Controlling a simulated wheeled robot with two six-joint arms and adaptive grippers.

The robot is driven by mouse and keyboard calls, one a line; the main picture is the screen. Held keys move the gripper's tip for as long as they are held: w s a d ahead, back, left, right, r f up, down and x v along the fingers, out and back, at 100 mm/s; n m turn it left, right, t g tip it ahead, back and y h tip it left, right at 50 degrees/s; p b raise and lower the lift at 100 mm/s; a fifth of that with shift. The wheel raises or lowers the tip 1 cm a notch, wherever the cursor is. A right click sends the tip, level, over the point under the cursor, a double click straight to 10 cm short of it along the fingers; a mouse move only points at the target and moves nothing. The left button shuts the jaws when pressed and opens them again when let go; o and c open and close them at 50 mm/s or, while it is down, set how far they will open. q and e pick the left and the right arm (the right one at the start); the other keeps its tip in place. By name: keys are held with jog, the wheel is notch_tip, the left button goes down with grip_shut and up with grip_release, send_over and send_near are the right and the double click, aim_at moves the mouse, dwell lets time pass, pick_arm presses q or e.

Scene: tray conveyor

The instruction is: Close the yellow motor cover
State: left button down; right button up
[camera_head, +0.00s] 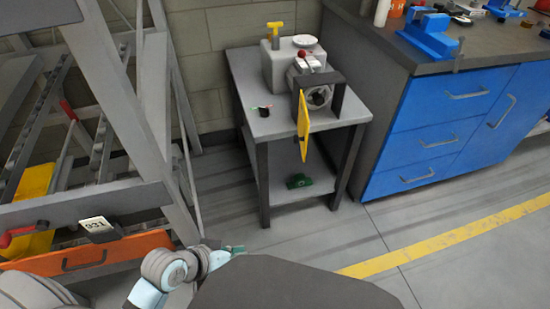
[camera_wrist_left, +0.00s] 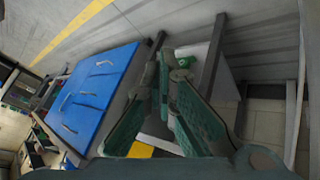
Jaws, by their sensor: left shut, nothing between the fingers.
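The yellow motor cover (camera_head: 303,127) stands open on the front of the grey motor unit (camera_head: 320,95). It is swung out toward me and shows as a narrow upright panel, apart from the motor's round opening. My left gripper (camera_head: 235,250) is low in front of the small table, well apart from the cover. In the left wrist view my left gripper's green fingers (camera_wrist_left: 170,68) are shut and empty. A yellow patch (camera_wrist_left: 140,149) behind the fingers there may be the cover; it is mostly hidden. My right gripper is not in view.
The small grey table (camera_head: 257,128) carries the motor unit and a small dark item (camera_head: 263,110). A green part (camera_head: 299,181) lies on its lower shelf. A blue cabinet (camera_head: 410,150) stands at the right, a rack with an orange bin (camera_head: 90,253) at the left. Floor between is clear.

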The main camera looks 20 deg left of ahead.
pick_arm(q)
jog(key=w+d+r+n+t+h, duration=0.2)
jog(key=w+r+n+t+h, duration=0.15)
jog(key=w+r, duration=0.4)
jog(key=w+a+r+n+t, duration=0.65)
jog(key=w+a+n, duration=0.2)
jog(key=w, duration=0.25)
jog(key=w+d, duration=0.9)
jog(key=w, duration=0.1)
jog(key=shift+f+g, duration=0.15)
jog(key=shift+g, duration=0.25)
jog(key=shift+a+y, duration=0.1)
jog(key=shift+y, duration=0.15)
